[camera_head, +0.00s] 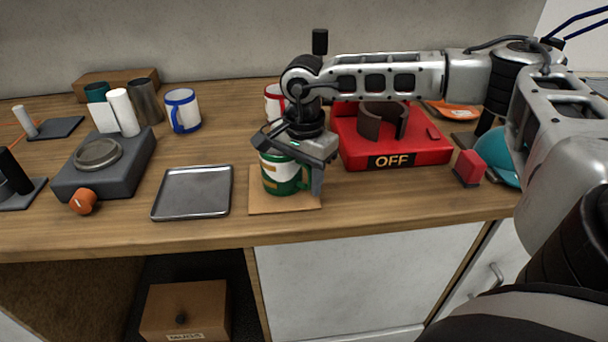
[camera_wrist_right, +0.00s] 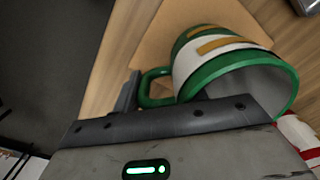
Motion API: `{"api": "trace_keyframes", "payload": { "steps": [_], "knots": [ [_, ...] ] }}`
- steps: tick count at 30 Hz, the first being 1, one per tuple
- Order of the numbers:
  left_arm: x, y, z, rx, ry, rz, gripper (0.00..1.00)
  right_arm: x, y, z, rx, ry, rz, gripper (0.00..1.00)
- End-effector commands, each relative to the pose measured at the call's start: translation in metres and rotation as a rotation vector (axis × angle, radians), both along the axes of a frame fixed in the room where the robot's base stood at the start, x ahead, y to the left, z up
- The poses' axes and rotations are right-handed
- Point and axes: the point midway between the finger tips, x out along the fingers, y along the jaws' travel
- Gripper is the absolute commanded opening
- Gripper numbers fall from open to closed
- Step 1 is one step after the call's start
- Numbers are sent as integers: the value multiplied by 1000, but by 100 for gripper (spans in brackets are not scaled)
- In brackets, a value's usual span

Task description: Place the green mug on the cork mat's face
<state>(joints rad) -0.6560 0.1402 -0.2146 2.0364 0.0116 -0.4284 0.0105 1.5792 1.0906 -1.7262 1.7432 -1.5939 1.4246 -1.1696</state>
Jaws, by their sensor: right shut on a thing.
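The green mug (camera_head: 280,174) has a white band with tan marks and stands upright, over or on the cork mat (camera_head: 257,200) in the head view. I cannot tell if its base touches the mat. My right gripper (camera_head: 311,178) is shut on the mug at its handle side. In the right wrist view the mug (camera_wrist_right: 215,45) shows its open rim and green handle, with the cork mat (camera_wrist_right: 160,38) behind it. The finger (camera_wrist_right: 131,92) is by the handle. My left gripper is not in view.
A grey metal tray (camera_head: 190,192) lies left of the mat. A red device marked OFF (camera_head: 350,158) stands to the right, with a red block (camera_head: 468,167) beside it. A blue-rimmed mug (camera_head: 183,110) and a red-rimmed mug (camera_head: 272,97) stand behind. The counter's front edge is close.

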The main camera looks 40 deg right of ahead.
Motion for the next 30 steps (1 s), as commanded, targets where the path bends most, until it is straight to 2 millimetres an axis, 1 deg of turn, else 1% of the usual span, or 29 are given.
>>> {"api": "trace_keyframes", "payload": {
  "steps": [5,6,8,16,19,20,23,30],
  "knots": [
    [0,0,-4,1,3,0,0,0,0,-4,1,-2,0,0],
    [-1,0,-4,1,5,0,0,0,0,-4,0,0,0,48],
    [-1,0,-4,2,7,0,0,0,0,-3,0,0,0,64],
    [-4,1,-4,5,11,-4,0,0,0,-2,0,0,-1,64],
    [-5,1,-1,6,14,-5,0,0,0,4,0,-1,-1,64],
    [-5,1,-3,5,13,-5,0,0,0,5,1,-2,-1,64],
    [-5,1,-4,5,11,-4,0,1,0,20,2,-5,-1,64],
    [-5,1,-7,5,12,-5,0,1,1,72,2,-4,0,64]
  ]
}}
